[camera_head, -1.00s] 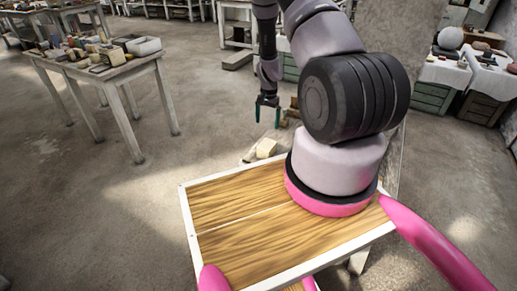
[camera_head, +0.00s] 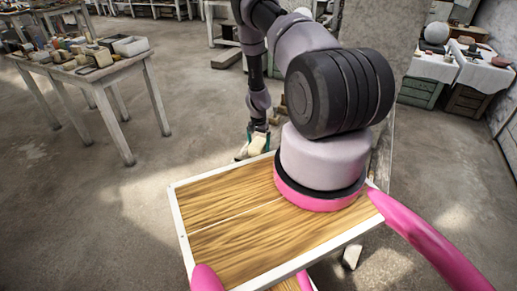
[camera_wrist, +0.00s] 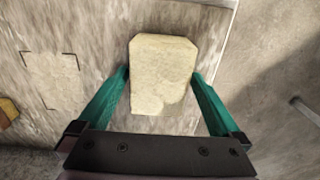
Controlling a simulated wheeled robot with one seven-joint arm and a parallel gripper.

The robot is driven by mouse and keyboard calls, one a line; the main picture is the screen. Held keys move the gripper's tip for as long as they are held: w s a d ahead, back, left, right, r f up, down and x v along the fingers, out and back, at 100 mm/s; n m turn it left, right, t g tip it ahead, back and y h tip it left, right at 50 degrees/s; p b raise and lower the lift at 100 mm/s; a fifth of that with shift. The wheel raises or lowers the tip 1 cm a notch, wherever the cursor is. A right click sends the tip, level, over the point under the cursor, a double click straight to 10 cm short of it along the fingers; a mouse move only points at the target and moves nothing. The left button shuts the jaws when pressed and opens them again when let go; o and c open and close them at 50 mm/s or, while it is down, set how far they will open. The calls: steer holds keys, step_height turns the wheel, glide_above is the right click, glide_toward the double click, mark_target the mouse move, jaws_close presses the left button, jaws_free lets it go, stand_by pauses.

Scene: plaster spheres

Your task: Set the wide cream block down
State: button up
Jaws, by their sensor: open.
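The wide cream block (camera_wrist: 162,72) lies on a grey, mottled surface in the wrist view, with its far corners cut off. My gripper (camera_wrist: 161,78) is open, with one green finger on each side of the block's near part. Whether the fingertips touch its sides I cannot tell. In the head view my gripper (camera_head: 258,134) is low at the block (camera_head: 257,146), just beyond the wooden top of my base. The block's lower part is hidden there by that top's edge.
A pale square with dark corner marks (camera_wrist: 54,80) lies left of the block in the wrist view. A yellowish-brown piece (camera_wrist: 8,112) shows at the left edge. A cluttered table (camera_head: 85,62) stands at left in the head view. Bare floor (camera_head: 110,200) lies open at left.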

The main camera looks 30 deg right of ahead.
steer(key=shift+f, duration=0.25)
jaws_close()
steer(key=shift+r, duration=0.1)
